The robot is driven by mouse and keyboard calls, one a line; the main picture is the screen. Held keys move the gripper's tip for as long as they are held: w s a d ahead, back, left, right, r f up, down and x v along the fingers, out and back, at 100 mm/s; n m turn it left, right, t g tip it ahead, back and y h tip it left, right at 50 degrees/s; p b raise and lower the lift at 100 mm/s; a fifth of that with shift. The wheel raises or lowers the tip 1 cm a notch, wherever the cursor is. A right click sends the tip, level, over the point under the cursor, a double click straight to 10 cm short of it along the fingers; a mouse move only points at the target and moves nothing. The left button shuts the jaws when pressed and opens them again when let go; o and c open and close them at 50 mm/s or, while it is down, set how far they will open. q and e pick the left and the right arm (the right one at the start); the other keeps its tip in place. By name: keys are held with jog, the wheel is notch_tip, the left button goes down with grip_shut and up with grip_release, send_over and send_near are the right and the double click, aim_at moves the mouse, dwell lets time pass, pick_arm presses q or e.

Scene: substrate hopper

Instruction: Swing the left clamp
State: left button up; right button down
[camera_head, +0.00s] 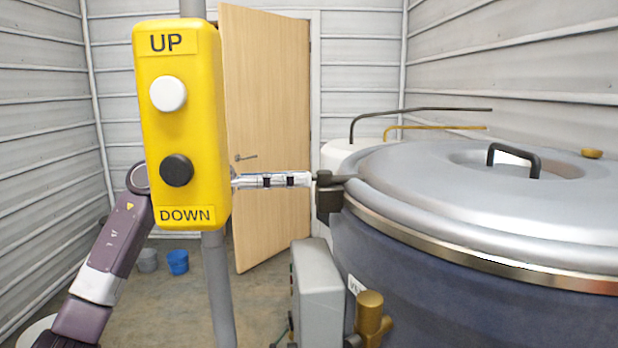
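The left clamp (328,197) is a dark grey-brown block on the left rim of the large hopper (400,262), with a short piece reaching onto the edge of the grey lid (440,190). My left gripper (302,180) comes from behind the yellow control box and points right at the clamp. Its tip is at or very near the clamp's upper left side; I cannot tell whether they touch. The fingers are too small and edge-on to show whether they are open. My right gripper is not in view.
The yellow UP/DOWN control box (182,125) on a grey pole (218,290) stands in front of my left arm and hides part of it. A grey box (318,290) and brass valve (370,315) are below the clamp. Behind are a wooden door (268,120) and a blue bucket (178,262).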

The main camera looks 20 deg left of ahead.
pick_arm(q)
jog(key=shift+s+a, duration=0.15)
jog(key=shift+a, duration=0.3)
jog(key=shift+c, duration=0.4)
grip_shut()
jog(key=shift+d, duration=0.1)
